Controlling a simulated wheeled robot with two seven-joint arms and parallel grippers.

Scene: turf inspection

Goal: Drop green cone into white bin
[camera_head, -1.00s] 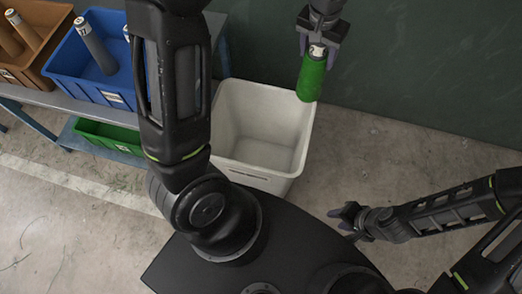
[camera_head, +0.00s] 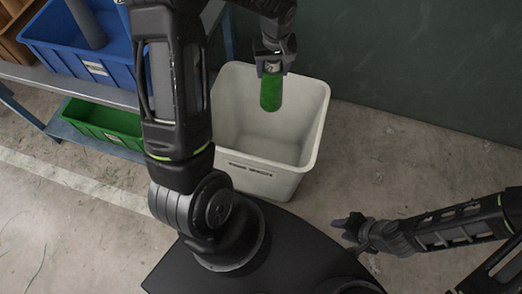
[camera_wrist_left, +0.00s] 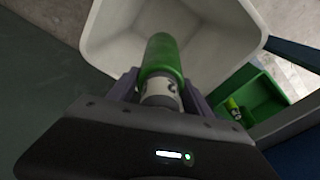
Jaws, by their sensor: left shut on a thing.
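The green cone (camera_head: 271,93) looks like a green cylinder with a white labelled end. My left gripper (camera_head: 270,68) is shut on its white end. In the head view the cone points down over the opening of the white bin (camera_head: 318,110). In the left wrist view the cone (camera_wrist_left: 162,58) sits between the fingers of my left gripper (camera_wrist_left: 160,92), with the bin (camera_wrist_left: 105,45) behind it. The bin's visible inside looks empty. My right gripper (camera_head: 352,228) is low at the right of the bin, apart from it; its finger gap is not clear.
A shelf (camera_head: 70,85) at the left carries a blue crate (camera_head: 50,45) and a brown crate (camera_head: 15,50). A green crate (camera_head: 105,122) is on the lower level; a small green item (camera_wrist_left: 232,105) lies in it. A dark green wall stands behind the bin.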

